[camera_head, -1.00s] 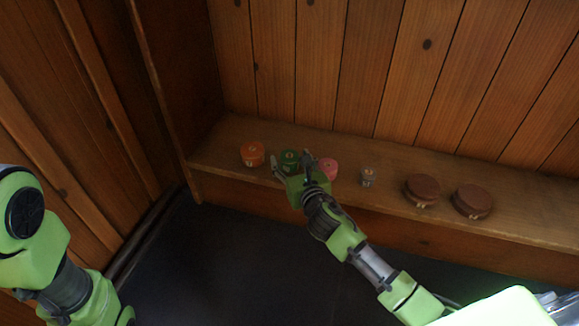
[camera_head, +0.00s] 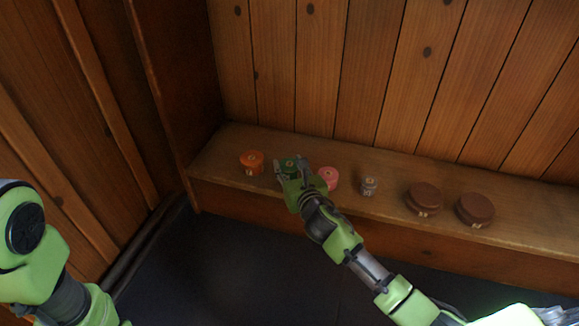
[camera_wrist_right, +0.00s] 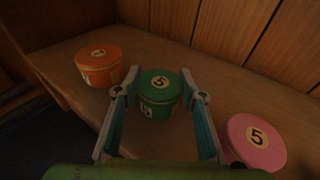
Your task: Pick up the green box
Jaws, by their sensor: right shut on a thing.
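The lower part of the box is partly hidden by the gripper in the head view. My left arm shows at the left edge of the head view, but its gripper is out of view.
On the wooden bench (camera_head: 400,200), an orange tin (camera_head: 251,162) stands left of the green box and a pink tin (camera_head: 329,178) close on its right. A small grey tin (camera_head: 369,186) and two brown tins (camera_head: 424,198) (camera_head: 475,209) stand further right. A plank wall rises behind.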

